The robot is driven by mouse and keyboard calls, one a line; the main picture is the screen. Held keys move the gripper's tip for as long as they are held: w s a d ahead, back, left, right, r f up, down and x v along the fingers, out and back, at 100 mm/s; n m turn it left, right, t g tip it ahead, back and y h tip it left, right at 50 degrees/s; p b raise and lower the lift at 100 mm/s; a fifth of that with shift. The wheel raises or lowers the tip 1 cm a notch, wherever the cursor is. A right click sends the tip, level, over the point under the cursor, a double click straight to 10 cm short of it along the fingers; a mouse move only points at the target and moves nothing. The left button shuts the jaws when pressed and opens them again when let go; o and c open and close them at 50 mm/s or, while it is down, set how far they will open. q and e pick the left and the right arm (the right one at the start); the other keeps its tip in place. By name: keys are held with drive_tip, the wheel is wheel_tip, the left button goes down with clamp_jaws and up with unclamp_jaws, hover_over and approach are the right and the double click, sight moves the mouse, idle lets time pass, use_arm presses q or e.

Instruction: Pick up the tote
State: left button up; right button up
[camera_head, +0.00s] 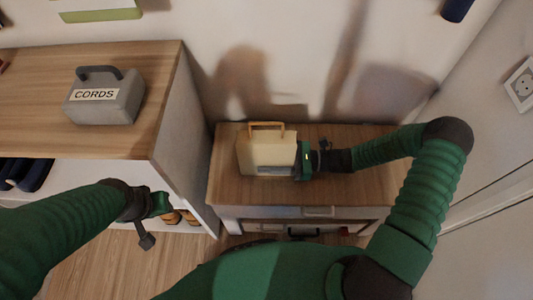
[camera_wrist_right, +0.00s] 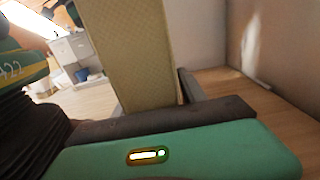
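A cream tote (camera_head: 262,152) with a tan handle on top stands upright on the low wooden cabinet. My right gripper (camera_head: 300,160) is at the tote's right side, very close to it. In the right wrist view, the tote's textured side (camera_wrist_right: 130,50) rises just beyond the green and dark gripper body, with one grey finger (camera_wrist_right: 188,84) along its right edge. The other finger is mostly hidden, so I cannot tell whether the grip is closed. My left gripper (camera_head: 150,218) hangs at the lower left, away from the tote, its opening unclear.
A grey tote (camera_head: 103,98) labelled CORDS sits on the higher wooden shelf unit (camera_head: 40,70) at left. The low cabinet's top (camera_head: 235,190) is otherwise clear, with drawers (camera_head: 320,212) below. A wall is close behind, and a wall socket (camera_head: 522,85) is at right.

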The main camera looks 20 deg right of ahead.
clamp_jaws()
drive_tip(key=shift+r, duration=0.15)
